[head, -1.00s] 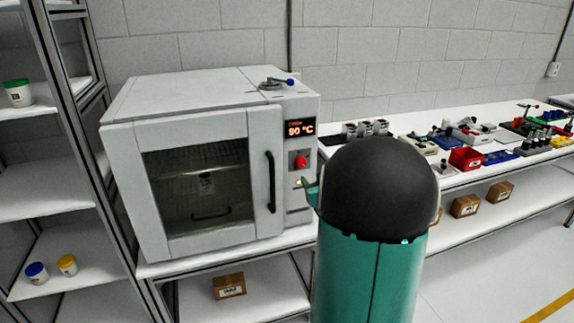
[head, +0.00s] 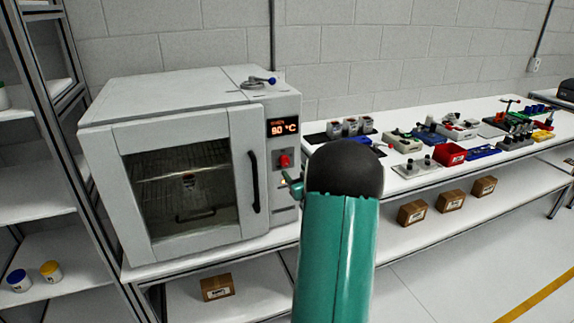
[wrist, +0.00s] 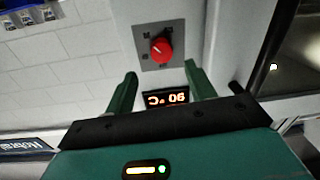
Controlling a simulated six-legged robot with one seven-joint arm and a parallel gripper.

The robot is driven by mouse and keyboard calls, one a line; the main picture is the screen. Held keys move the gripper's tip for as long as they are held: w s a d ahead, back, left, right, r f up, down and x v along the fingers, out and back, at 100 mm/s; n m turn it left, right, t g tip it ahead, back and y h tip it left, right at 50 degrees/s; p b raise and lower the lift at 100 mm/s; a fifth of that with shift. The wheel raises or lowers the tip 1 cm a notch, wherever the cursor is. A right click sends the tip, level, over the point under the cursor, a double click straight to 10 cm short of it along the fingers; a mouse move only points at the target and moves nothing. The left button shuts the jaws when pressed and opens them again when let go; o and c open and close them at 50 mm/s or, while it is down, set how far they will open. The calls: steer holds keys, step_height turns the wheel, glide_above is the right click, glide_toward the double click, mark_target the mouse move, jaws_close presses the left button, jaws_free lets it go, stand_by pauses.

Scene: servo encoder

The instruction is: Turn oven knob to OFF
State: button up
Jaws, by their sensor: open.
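The oven (head: 185,125) is a light grey box on a white bench, with its glass door shut. Its red knob (head: 284,160) sits on a dark square plate on the right-hand panel, below a lit display (head: 283,127) reading 90 °C. In the wrist view the red knob (wrist: 161,50) and its plate appear upside down, beyond the fingertips. My gripper (wrist: 158,80) is open, its two green fingers apart with nothing between them, and the knob lies ahead of the gap. In the head view my gripper (head: 292,184) is mostly hidden by my arm, near the panel just below the knob.
The black door handle (head: 253,182) is left of the panel; it also shows in the wrist view at the right.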

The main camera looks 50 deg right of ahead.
mark_target(286, 162)
steer(key=x, duration=0.6)
steer(key=shift+w, duration=0.3)
steer(key=c, duration=1)
